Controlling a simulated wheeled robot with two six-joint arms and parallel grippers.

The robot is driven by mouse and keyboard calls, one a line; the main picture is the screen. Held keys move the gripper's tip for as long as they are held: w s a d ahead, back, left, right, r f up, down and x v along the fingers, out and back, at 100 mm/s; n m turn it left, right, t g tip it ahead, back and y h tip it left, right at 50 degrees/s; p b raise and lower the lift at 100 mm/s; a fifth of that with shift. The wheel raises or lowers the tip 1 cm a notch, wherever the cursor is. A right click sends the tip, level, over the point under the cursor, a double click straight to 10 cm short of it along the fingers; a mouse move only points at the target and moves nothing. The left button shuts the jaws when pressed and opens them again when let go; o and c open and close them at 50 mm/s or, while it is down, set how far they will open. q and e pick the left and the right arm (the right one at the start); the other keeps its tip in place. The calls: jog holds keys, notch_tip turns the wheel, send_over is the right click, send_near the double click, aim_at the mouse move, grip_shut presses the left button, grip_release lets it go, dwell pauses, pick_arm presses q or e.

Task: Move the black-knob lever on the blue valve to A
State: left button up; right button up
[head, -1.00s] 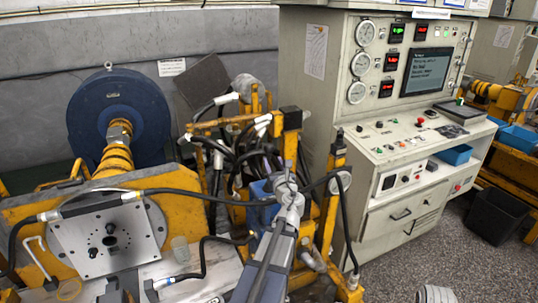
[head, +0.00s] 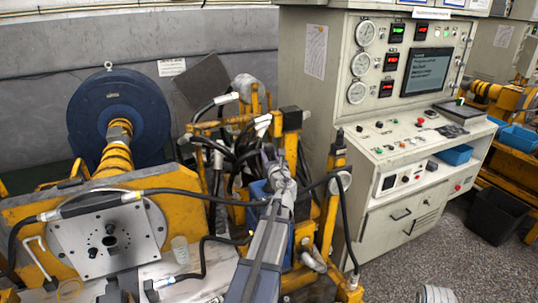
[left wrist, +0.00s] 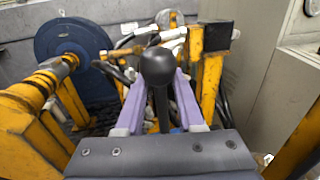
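The black knob (left wrist: 157,65) shows large in the left wrist view, on a dark lever stem that runs down between the two purple fingers of my left gripper (left wrist: 160,88). The fingers are apart, one on each side of the lever; I see no clear contact. In the head view, my left gripper (head: 272,163) is in front of the blue valve (head: 258,189), hiding most of it. The knob cannot be made out there, and no A marking is readable.
Yellow posts (head: 330,200) and black hoses (head: 236,158) crowd the valve. A test bench with a metal plate (head: 108,240) lies to the left. The control cabinet (head: 310,100) stands to the right. Open floor (head: 400,265) is at the lower right.

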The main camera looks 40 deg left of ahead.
pick_arm(q)
grip_shut()
jog(key=shift+w+a, duration=0.2)
dwell(0.8)
